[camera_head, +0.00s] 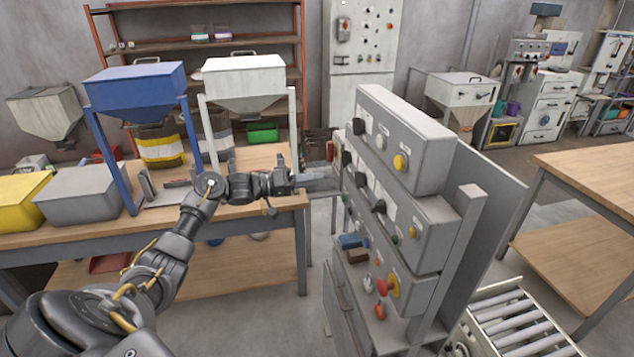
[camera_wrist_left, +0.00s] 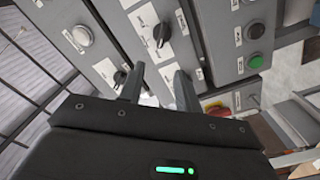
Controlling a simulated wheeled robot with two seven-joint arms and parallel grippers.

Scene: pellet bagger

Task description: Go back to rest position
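My left arm reaches in from the lower left of the head view. Its gripper (camera_head: 325,178) is at the left side of the grey control panel (camera_head: 425,140), which carries several black knobs, yellow, green and red buttons. In the left wrist view the two fingers of the gripper (camera_wrist_left: 157,76) stand apart, with only panel face and labels showing between them. A black rotary knob (camera_wrist_left: 162,35) lies beyond the fingertips, and another dark knob (camera_wrist_left: 120,78) is beside the left finger. I cannot tell whether the fingers touch the panel. My right gripper is not in view.
A wooden workbench (camera_head: 270,208) with blue (camera_head: 138,85) and white (camera_head: 245,78) hoppers stands left, behind my arm. Yellow and grey bins sit at its left end. A roller conveyor (camera_head: 515,325) is at lower right, near another wooden table (camera_head: 590,165). Floor shows between bench and panel.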

